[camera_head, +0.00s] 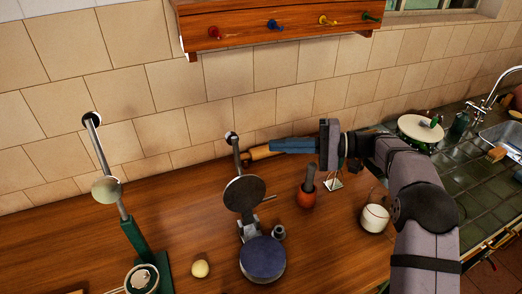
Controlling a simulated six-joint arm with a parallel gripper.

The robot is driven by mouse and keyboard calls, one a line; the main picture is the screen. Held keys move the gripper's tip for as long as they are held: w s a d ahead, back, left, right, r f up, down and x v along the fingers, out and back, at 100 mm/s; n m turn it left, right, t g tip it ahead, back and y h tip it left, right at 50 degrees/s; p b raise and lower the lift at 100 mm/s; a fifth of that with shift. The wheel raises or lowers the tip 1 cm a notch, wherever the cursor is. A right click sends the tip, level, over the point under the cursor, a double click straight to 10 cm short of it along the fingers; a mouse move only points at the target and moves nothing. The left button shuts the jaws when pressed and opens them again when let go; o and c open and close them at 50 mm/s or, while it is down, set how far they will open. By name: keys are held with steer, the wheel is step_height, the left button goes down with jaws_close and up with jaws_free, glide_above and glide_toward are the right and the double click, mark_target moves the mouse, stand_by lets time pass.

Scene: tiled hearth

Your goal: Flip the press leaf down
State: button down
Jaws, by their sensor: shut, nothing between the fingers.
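The press stands on the wooden counter, left of my arm. Its round dark leaf (244,193) is raised and tilted up above the round blue-grey base plate (262,259). A metal lever (236,150) with a dark knob sticks up behind the leaf. My gripper (272,147) is shut and empty, with its blue fingers pointing left. In the picture its tips are above and right of the leaf, a short way right of the lever. I see no contact with the leaf.
A wooden rolling pin (258,152) shows near my fingertips. A lever device (135,240) stands left, with a pale ball (200,268) between it and the press. An orange pot (306,196) and a white pail (374,218) stand right. A peg shelf (270,28) hangs above.

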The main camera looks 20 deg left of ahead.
mark_target(245, 178)
steer(key=s+a+p, duration=0.5)
steer(key=a+p, duration=0.2)
steer(key=shift+s+f, duration=0.15)
steer(key=shift+s, duration=0.2)
steer(key=shift+s+b, duration=0.15)
steer(key=shift+b, duration=0.35)
